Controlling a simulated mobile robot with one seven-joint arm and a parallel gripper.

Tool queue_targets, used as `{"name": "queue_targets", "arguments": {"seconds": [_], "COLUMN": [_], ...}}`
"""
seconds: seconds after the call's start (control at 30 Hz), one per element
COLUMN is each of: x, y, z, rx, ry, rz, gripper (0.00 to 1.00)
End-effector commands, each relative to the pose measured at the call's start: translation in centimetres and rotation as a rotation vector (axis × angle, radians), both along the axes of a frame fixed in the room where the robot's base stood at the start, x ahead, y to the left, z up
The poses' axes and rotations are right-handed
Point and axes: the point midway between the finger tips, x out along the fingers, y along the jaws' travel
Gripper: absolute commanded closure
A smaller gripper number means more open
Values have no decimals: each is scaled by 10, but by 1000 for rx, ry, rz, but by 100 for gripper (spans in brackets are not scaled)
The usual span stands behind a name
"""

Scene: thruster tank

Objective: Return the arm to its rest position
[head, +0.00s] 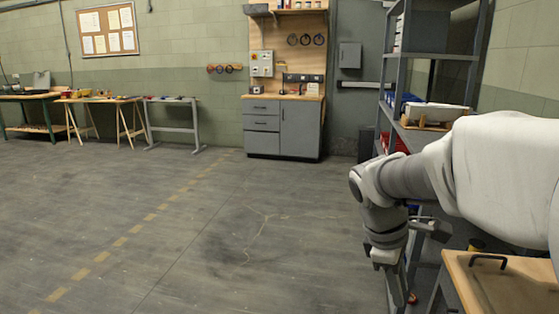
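My arm (497,170) reaches in from the right edge, bends at the elbow and hangs downward in front of the shelving. My gripper (397,290) points down near the bottom of the view, left of the wooden-topped surface. Its lower end is small and partly cut off by the frame edge, so I cannot tell whether the fingers are open or shut. I see nothing clearly held.
A grey metal shelf unit (427,55) with bins stands close behind my arm. A wooden panel (507,285) with a black handle is at bottom right. A grey cabinet (283,128) and several tables line the far wall. The concrete floor (200,220) at left is clear.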

Motion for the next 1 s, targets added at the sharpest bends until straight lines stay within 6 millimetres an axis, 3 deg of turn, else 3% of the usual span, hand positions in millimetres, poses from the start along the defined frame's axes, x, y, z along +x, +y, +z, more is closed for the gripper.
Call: {"name": "queue_targets", "arguments": {"seconds": [0.33,0.77,0.8,1.0], "x": [-70,-131,-131,-130], "y": [39,75,76,75], "z": [34,40,57,102], "rx": [247,561,563,557], "ry": [-340,-604,-601,-597], "rz": [-425,-870,-877,-872], "gripper": [73,73,73,73]}}
